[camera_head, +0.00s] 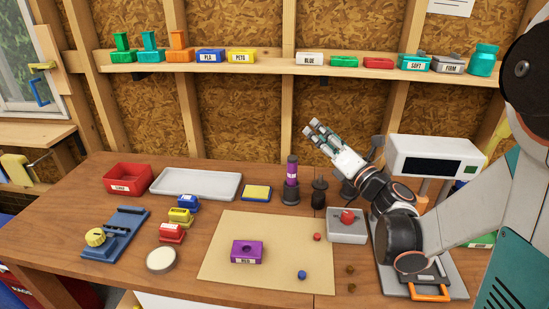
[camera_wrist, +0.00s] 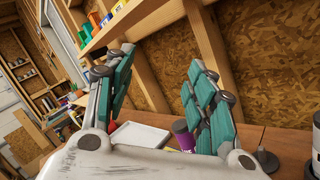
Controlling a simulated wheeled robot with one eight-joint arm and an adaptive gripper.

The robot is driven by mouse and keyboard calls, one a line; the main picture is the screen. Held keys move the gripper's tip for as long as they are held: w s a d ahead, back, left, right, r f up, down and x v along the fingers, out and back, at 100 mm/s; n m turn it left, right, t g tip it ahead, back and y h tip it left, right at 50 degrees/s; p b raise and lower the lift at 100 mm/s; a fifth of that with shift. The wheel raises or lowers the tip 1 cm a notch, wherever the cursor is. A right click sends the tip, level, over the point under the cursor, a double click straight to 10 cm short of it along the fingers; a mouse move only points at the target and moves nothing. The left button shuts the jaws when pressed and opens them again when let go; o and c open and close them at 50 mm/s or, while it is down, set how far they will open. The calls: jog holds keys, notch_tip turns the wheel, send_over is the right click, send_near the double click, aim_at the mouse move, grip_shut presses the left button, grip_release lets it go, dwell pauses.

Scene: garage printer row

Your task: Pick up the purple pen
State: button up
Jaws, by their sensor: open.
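The purple pen (camera_head: 291,172) seems to be the upright purple cylinder with a dark cap and a pale label, standing in a dark round base at the back of the workbench. Its purple body also shows in the wrist view (camera_wrist: 184,136), low and partly hidden behind the right finger. My gripper (camera_head: 314,129) is open and empty, raised above and to the right of the pen, its fingers pointing up and left. In the wrist view my gripper (camera_wrist: 156,72) has its two teal-padded fingers wide apart with nothing between them.
Dark stands (camera_head: 319,193) are just right of the pen. A grey box with a red knob (camera_head: 347,219) and a white device (camera_head: 432,158) are further right. A purple block (camera_head: 247,246) lies on the tan mat (camera_head: 222,272). A shelf (camera_head: 270,67) runs above.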

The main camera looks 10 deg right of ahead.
aim_at(292, 165)
notch_tip(292, 165, down, 14)
jog(key=s+d+n+g+y, duration=0.3)
jog(key=n+g, duration=0.2)
jog(key=n, duration=0.6)
jog(key=b+x, duration=0.1)
jog(key=x, duration=0.7)
jog(key=shift+a+b, duration=0.2)
jog(key=shift+b, duration=0.2)
jog(key=shift+r+b+x, duration=0.1)
jog(key=shift+b+x, duration=0.4)
jog(key=shift+x, duration=1)
jog(key=shift+r+b+x, duration=0.15)
jog(key=shift+b+x, duration=0.35)
jog(key=shift+x, duration=1)
jog(key=shift+d, duration=0.1)
grip_shut()
